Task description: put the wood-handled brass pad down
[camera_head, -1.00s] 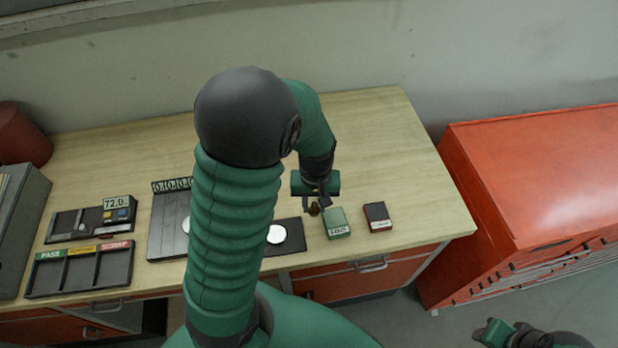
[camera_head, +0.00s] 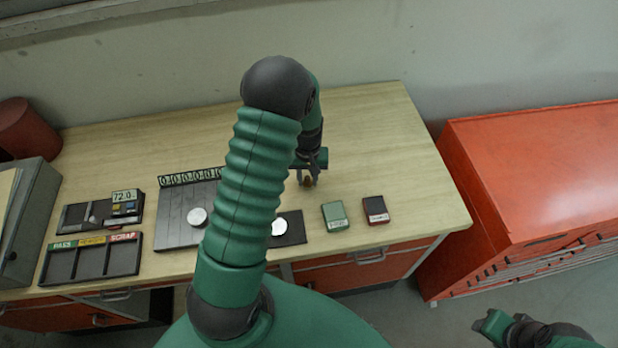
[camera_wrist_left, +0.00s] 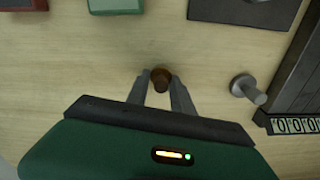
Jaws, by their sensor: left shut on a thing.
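The wood-handled brass pad shows as a small brown knob (camera_head: 307,181) at the tip of my left gripper (camera_head: 307,177) in the head view. In the left wrist view its round brown top (camera_wrist_left: 161,78) sits between the two fingertips of my left gripper (camera_wrist_left: 164,84), which is shut on it. The pad's underside is hidden, and I cannot tell whether it touches the bench. The gripper is over bare wood, behind the green box. My right gripper (camera_head: 492,326) is low at the right, off the bench; its jaws are too unclear to read.
A green box (camera_head: 335,216) and a dark red box (camera_head: 376,210) stand near the bench's front edge. A dark mat (camera_head: 294,229) with a pale disc lies left of them. A grey metal piece (camera_wrist_left: 248,88) stands beside the pad. Bare wood (camera_head: 375,140) lies behind the boxes.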

